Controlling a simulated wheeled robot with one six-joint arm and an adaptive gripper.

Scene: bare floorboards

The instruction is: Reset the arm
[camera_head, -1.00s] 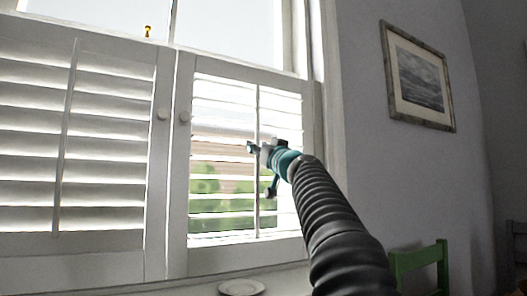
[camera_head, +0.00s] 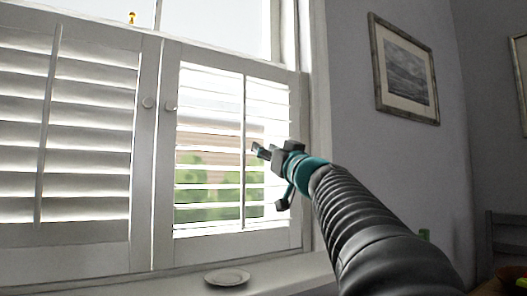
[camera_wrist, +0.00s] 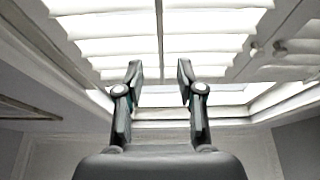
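My gripper (camera_head: 268,178) is raised in front of the right-hand shutter panel in the head view, at the end of my dark ribbed arm with a teal band. In the wrist view my gripper (camera_wrist: 158,82) shows two dark fingers standing apart, with a clear gap between them. Nothing is held between the fingers. Bright shutter slats and the window frame show beyond them.
White window shutters (camera_head: 90,140) fill the left. A small plate (camera_head: 227,277) lies on the sill below. A framed picture (camera_head: 403,69) hangs on the right wall. A dark chair (camera_head: 505,235) and a table edge with fruit (camera_head: 512,275) show at lower right.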

